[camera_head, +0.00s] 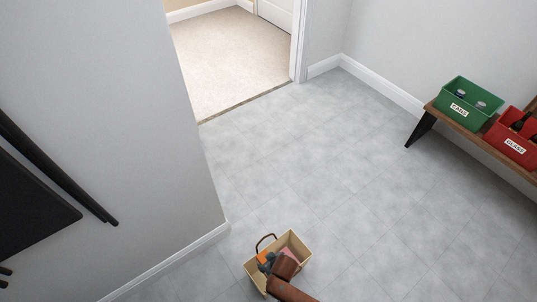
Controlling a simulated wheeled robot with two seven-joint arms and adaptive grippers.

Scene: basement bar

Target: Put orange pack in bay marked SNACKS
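A tan open box or tote (251,271) with a dark arched handle (265,241) stands on the floor at the bottom middle of the head view. A small orange item (262,257) shows inside it; I cannot tell whether it is the orange pack. Blue-grey and pink items lie beside it. Brown rounded pieces (285,267) cover part of the tote and run to the bottom edge; I cannot tell what they are. No bay marked SNACKS is seen. Neither of my grippers is in view.
A wooden bench (464,116) at the right holds a green bin marked CANS (459,111) and a red bin marked GLASS (514,145). A grey wall (120,130) juts in at left, with dark fixtures. A doorway opens onto carpet (225,60). The tiled floor (330,170) between is clear.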

